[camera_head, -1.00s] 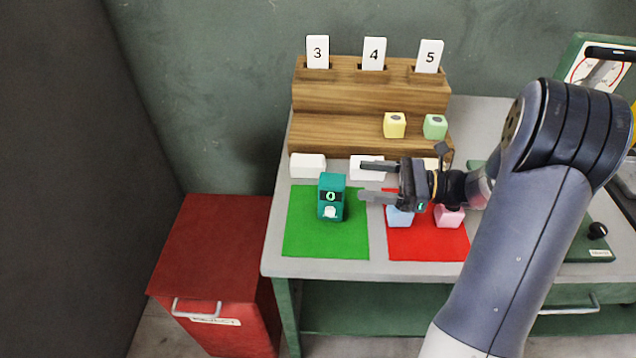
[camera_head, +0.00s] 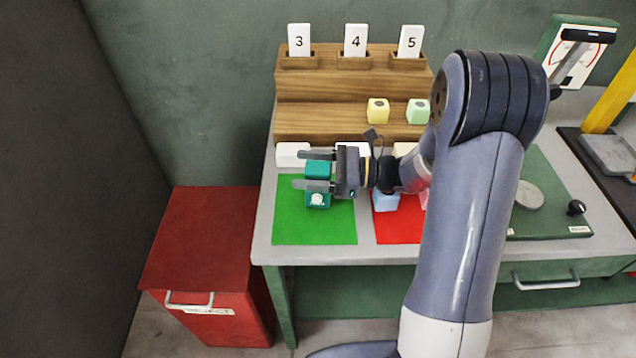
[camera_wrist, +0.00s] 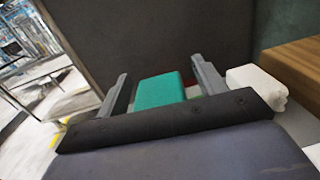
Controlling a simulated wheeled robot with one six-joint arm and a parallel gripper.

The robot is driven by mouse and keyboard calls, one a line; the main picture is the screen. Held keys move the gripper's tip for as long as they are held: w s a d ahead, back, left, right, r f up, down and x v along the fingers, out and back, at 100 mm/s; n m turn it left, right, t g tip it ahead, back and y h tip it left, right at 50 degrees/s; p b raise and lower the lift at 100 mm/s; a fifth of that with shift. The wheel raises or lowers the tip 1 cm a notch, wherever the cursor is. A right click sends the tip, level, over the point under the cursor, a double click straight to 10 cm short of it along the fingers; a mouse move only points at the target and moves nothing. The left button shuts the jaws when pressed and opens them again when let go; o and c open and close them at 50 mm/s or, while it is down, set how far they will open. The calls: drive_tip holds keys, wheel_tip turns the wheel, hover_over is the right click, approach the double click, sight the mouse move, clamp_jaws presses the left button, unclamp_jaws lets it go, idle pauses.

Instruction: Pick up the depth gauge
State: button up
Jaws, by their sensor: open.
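The depth gauge (camera_head: 318,168) is a small teal block with a dark face and a white button, on the green mat (camera_head: 290,229). My gripper (camera_head: 311,170) is open and level with it, with one finger on its far side and the other crossing its front face. In the wrist view the teal gauge (camera_wrist: 160,91) shows between the two open fingers (camera_wrist: 160,84), with a gap visible on each side. The gauge's display is hidden behind the near finger in the head view.
White blocks (camera_head: 291,154) stand just behind the green mat, close to my far finger. A wooden stepped rack (camera_head: 300,119) holds number cards and yellow and green foam cubes. A red mat (camera_head: 400,231) with a blue cube (camera_head: 386,202) lies to the right. A red bin (camera_head: 200,250) stands left.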

drive_tip(key=c, duration=1.2)
drive_tip(key=shift+o, duration=0.2)
drive_tip(key=shift+r, duration=0.15)
